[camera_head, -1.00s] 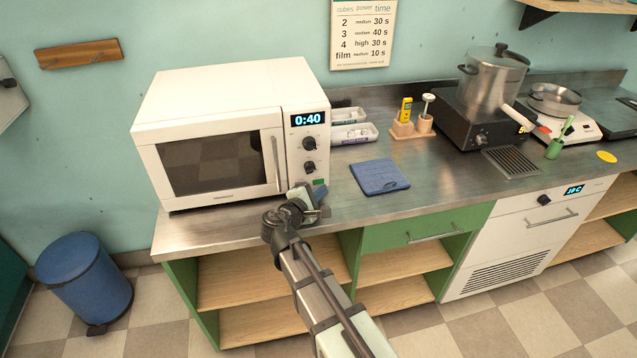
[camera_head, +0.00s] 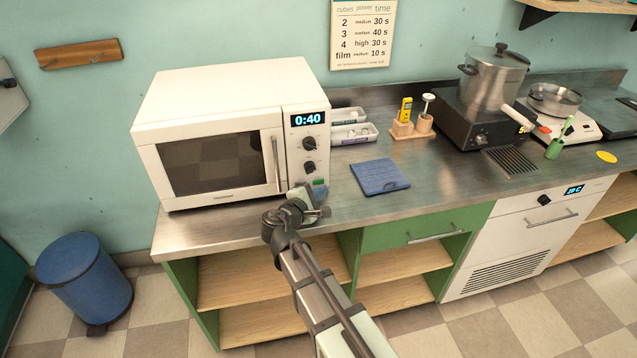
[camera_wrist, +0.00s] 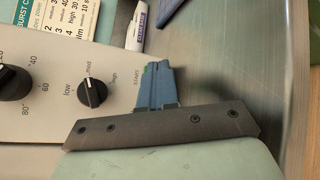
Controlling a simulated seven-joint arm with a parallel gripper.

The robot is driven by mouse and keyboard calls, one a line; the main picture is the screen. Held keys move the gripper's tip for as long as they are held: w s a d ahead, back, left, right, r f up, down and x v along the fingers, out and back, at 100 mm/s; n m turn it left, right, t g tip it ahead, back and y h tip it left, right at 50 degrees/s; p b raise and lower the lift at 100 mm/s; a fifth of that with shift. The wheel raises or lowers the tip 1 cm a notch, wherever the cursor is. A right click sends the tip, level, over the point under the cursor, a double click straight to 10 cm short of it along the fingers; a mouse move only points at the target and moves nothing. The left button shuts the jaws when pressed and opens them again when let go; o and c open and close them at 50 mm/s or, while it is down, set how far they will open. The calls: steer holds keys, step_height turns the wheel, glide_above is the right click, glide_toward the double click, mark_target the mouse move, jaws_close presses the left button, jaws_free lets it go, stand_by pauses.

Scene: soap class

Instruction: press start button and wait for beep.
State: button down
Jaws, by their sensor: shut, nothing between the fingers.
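The white microwave (camera_head: 215,130) stands at the left end of the counter with its door shut. Its display (camera_head: 307,119) reads 0:40. Two black knobs sit under the display; the lower knob (camera_wrist: 91,92) also shows in the wrist view. The green start button (camera_head: 318,182) is low on the panel. In the wrist view only a sliver of green shows beside the "START" lettering, behind my fingers. My gripper (camera_wrist: 157,75) is shut and empty, its blue fingertips at the button. I cannot tell whether they touch or press it.
A blue mat (camera_head: 380,177) lies on the counter right of the microwave. White trays (camera_head: 354,133) sit behind it, with a wooden holder (camera_head: 411,130) to their right. A pot (camera_head: 492,80) stands on a black hotplate farther right.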

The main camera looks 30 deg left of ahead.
steer(key=shift+w+a, duration=0.1)
stand_by(0.7)
steer(key=shift+w+a, duration=0.25)
